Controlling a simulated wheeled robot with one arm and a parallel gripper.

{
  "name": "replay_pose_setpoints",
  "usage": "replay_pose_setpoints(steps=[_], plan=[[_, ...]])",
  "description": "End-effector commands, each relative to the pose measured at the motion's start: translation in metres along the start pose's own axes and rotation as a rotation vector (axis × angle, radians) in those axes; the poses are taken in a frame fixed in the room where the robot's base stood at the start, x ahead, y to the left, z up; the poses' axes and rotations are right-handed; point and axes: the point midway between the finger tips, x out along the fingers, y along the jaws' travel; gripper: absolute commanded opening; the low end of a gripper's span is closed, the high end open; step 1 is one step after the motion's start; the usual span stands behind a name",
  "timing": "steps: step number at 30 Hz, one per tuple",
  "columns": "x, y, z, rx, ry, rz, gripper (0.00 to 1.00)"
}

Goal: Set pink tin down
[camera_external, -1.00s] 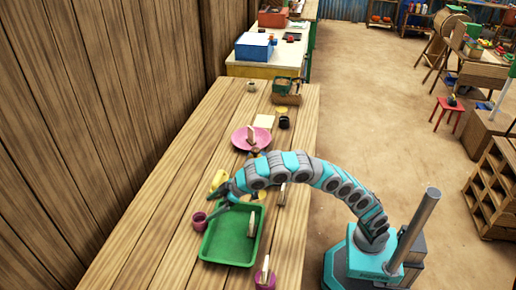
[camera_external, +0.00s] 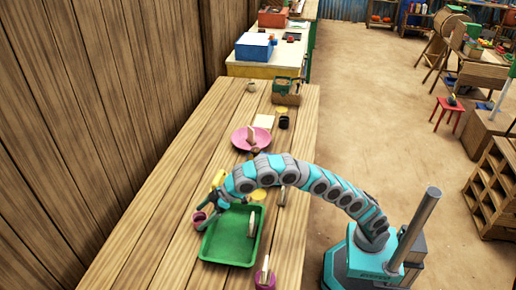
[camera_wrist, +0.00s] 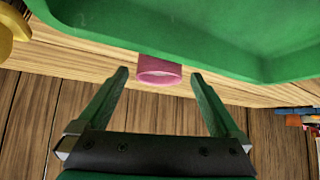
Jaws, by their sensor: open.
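The pink tin (camera_external: 199,218) stands on the wooden table just left of the green tray (camera_external: 248,264). In the wrist view the pink tin (camera_wrist: 160,73) shows between the fingertips, close beside the green tray's edge (camera_wrist: 235,70). My gripper (camera_external: 204,210) is at the tin, and its fingers partly cover it in the external view. In the wrist view my gripper (camera_wrist: 160,75) is open, one finger on each side of the tin with gaps between. I cannot tell how far down the tin the fingers reach.
A pale upright piece (camera_external: 252,224) is in the tray. A magenta cup (camera_external: 265,283) stands near the table's front edge. A pink dish (camera_external: 240,138) and a yellow object (camera_external: 218,178) are farther back. The table left of the tin is clear up to the wooden wall.

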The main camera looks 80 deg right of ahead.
Motion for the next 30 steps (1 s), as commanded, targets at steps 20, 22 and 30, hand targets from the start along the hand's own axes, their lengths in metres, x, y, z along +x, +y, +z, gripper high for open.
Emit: replay_pose_setpoints(steps=[20, 22, 30], plan=[[0.02, 0.001, 0.0, 0.0, 0.001, 0.0, 0.67], [0.02, 0.001, 0.0, 0.0, 0.001, 0.0, 0.59], [0.02, 0.001, 0.0, 0.0, 0.001, 0.0, 0.29]])
